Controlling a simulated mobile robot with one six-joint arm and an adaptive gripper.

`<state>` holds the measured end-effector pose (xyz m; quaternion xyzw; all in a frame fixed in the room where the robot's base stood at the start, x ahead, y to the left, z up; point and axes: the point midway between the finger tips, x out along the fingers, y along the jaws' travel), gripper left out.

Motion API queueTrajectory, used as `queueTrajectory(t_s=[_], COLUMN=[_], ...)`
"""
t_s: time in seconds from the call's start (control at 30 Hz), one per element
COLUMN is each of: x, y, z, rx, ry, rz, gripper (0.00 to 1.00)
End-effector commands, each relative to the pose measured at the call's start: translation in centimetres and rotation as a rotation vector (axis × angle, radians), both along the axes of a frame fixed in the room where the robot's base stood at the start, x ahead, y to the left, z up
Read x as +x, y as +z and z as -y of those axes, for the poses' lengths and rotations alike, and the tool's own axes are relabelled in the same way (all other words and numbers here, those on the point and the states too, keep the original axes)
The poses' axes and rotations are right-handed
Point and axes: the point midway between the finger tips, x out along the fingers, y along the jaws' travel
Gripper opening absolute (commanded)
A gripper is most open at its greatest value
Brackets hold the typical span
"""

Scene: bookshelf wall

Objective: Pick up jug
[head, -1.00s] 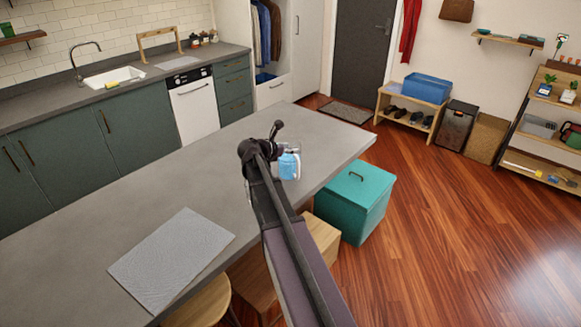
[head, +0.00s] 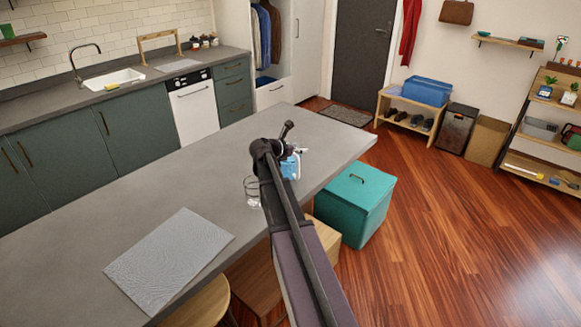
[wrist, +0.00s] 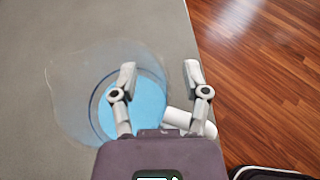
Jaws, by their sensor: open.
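The jug (head: 289,168) is clear with light blue inside and stands on the grey counter near its right edge. My arm partly hides it in the head view. The wrist view looks down on the jug (wrist: 135,108), with its round rim at the left and a white handle (wrist: 188,122) at the right. My gripper (wrist: 160,74) is open and empty above it. The left finger overlaps the blue inside and the right finger is past the rim. The handle shows between and below the fingers. I cannot tell the height gap.
A clear glass (head: 253,190) stands on the counter (head: 180,180) left of my arm, close to the jug. A grey mat (head: 168,258) lies nearer the front. A teal box (head: 355,210) stands on the floor beside the counter. Counter space behind the jug is clear.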

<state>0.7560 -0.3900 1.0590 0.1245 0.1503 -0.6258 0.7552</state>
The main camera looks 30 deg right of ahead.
Motion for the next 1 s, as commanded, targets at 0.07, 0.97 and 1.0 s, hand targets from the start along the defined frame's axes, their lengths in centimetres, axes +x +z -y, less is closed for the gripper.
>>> queueTrajectory(t_s=[0.07, 0.97, 1.0], x=[0.01, 0.02, 0.02], y=[0.0, 0.07, 0.07], z=[0.05, 0.01, 0.01], rx=[0.0, -0.002, -0.001], ry=[0.0, 0.001, 0.001], rz=[0.0, 0.001, 0.001], gripper=[0.6, 0.0, 0.0])
